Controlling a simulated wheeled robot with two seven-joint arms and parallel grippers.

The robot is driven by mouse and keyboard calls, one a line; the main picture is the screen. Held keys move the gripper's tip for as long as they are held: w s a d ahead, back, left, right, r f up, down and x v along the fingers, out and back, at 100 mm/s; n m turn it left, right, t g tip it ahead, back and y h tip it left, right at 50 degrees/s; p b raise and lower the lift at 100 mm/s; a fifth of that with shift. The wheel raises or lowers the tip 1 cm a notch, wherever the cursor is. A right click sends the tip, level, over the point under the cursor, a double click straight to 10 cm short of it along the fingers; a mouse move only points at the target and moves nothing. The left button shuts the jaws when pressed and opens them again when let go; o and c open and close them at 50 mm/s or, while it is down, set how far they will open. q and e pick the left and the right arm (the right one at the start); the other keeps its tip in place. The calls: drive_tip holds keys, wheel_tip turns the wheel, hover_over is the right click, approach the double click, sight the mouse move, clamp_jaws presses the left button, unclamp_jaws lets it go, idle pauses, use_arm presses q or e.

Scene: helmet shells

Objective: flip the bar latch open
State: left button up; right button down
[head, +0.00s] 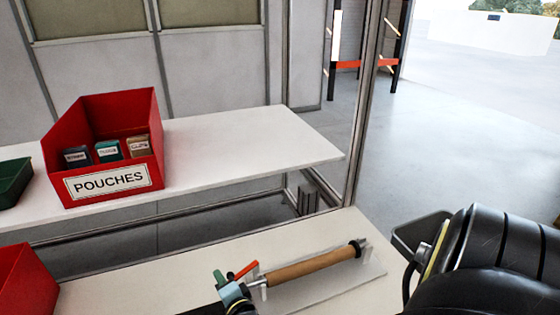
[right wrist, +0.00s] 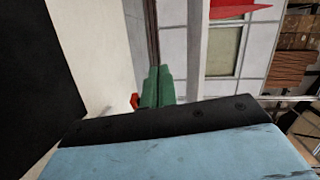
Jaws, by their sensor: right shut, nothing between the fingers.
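A brown roll on a bar (head: 312,267) lies across a clear plate (head: 365,280) on the near table, with a black cap at its far end. A small red lever (head: 244,270) slants upward at its near end; I take it for the bar latch. My right gripper (head: 219,277), light blue with green fingers, is shut and empty just left of the lever. In the right wrist view its green fingers (right wrist: 157,86) are together, with a bit of red (right wrist: 134,101) close on their left. I cannot tell whether they touch. The latch's base is hidden. My left gripper is out of view.
A red bin labelled POUCHES (head: 113,183) holds several packs on the white back table (head: 240,140). A green bin (head: 14,182) and another red bin (head: 27,282) are at the left. A metal post (head: 363,110) rises behind the near table. A dark grey bin (head: 418,232) is at right.

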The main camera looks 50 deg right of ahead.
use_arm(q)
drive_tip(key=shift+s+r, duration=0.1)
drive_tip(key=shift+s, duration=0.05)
use_arm(e)
drive_tip(key=shift+s, duration=0.15)
idle(0.6)
